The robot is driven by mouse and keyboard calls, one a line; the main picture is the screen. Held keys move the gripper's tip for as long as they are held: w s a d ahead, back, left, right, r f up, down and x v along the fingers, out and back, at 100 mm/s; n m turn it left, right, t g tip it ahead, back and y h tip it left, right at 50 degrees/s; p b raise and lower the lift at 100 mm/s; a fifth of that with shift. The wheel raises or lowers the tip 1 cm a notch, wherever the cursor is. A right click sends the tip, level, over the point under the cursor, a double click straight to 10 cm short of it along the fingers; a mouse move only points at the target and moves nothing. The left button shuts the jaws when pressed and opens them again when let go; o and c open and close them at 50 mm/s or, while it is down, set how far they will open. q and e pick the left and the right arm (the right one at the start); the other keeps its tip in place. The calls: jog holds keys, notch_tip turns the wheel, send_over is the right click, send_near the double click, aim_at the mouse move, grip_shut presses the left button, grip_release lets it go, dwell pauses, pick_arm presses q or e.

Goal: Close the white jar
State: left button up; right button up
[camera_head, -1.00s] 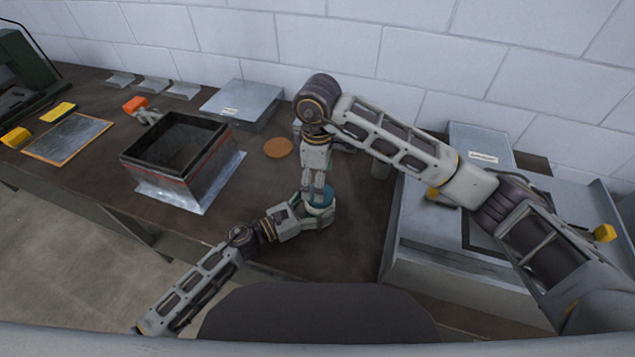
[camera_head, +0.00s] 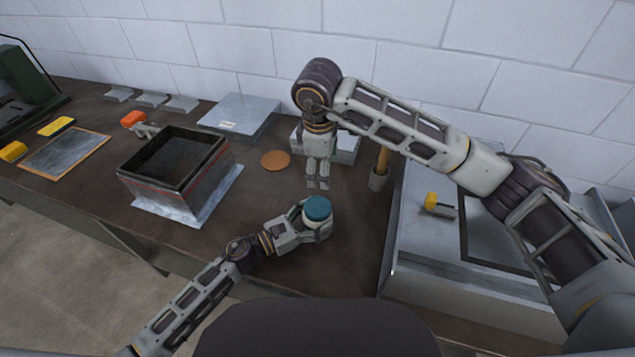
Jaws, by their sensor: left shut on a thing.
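The white jar (camera_head: 311,222) stands on the brown bench at the middle, mostly hidden by my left gripper. A teal lid (camera_head: 317,208) sits on top of it; I cannot tell how tightly it is on. My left gripper (camera_head: 318,230) is shut around the jar's side, coming in from the lower left. My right gripper (camera_head: 318,183) points down above and behind the jar, apart from the lid. Its fingers look close together and nothing shows between them, but their exact opening is too small to tell.
A round cork-coloured disc (camera_head: 275,160) lies behind the jar. A dark square duct (camera_head: 180,168) on a metal sheet stands at left. A grey holder with a wooden handle (camera_head: 379,180) stands right. A metal bending unit (camera_head: 420,262) bounds the right side.

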jog(key=n, duration=0.5)
jog(key=s+f+n, duration=0.1)
jog(key=n, duration=0.4)
jog(key=s+d+n, duration=0.1)
jog(key=n, duration=0.4)
jog(key=shift+s+f+g, duration=0.1)
jog(key=shift+f+g, duration=0.15)
jog(key=shift+g, duration=0.15)
jog(key=n, duration=0.4)
jog(key=s+n, duration=0.1)
jog(key=n, duration=0.1)
jog(key=shift+a+f, duration=0.3)
jog(key=shift+a, duration=0.05)
jog(key=n, duration=0.5)
jog(key=shift+s+a+n+g, duration=0.2)
jog(key=shift+a+n+g, duration=0.1)
jog(key=shift+n, duration=0.1)
jog(key=n, duration=0.6)
jog(key=shift+s+a+y, duration=0.15)
jog(key=shift+a+y, duration=0.1)
jog(key=shift+y, duration=0.05)
jog(key=n, duration=0.5)
jog(key=shift+a, duration=0.15)
jog(key=n, duration=0.5)
jog(key=shift+n, duration=0.4)
